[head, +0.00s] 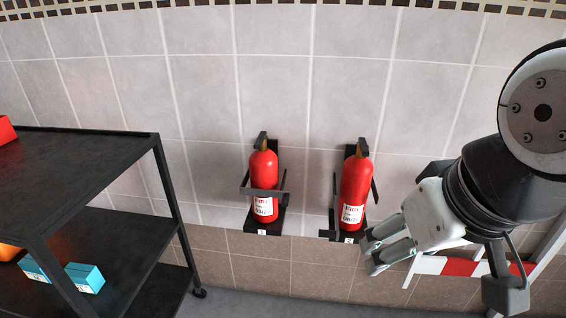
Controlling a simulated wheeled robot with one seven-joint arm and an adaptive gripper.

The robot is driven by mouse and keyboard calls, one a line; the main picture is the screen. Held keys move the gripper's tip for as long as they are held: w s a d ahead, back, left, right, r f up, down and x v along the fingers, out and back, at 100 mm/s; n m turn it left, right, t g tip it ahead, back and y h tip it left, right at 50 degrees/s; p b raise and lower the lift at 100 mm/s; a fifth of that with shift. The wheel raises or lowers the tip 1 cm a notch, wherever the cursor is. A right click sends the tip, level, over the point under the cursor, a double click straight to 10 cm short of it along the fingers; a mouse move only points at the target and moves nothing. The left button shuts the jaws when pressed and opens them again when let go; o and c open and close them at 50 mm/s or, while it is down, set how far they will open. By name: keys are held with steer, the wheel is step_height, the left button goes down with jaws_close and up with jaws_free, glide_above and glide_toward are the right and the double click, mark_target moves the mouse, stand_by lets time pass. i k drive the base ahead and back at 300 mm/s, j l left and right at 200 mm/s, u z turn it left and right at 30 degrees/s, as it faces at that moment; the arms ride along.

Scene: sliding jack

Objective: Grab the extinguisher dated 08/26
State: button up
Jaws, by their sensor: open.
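Two red fire extinguishers hang upright in black wall brackets in the head view. The left extinguisher (263,172) has a dark strap across its front. The right extinguisher (355,185) shows no strap across its front, and dark bars stand at its sides. Each has a white label with print; the dates are too small to read for certain. Small white number tags sit under both brackets. My gripper (371,254) is open and empty, just right of and below the right extinguisher's base. It points left and appears apart from the extinguisher.
A black shelf cart (95,133) stands at the left, with blue boxes (85,278) on its lower shelf. A red and white barrier (430,265) is behind my gripper at the lower right. Grey tiled wall backs the brackets. The floor below the extinguishers looks clear.

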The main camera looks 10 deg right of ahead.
mark_target(357, 171)
steer(key=i+j+z, duration=0.1)
steer(key=z, duration=0.25)
steer(key=i+j+z, duration=0.15)
steer(key=z, duration=0.2)
steer(key=i+j+z, duration=0.1)
steer(key=z, duration=0.25)
steer(key=j, duration=0.1)
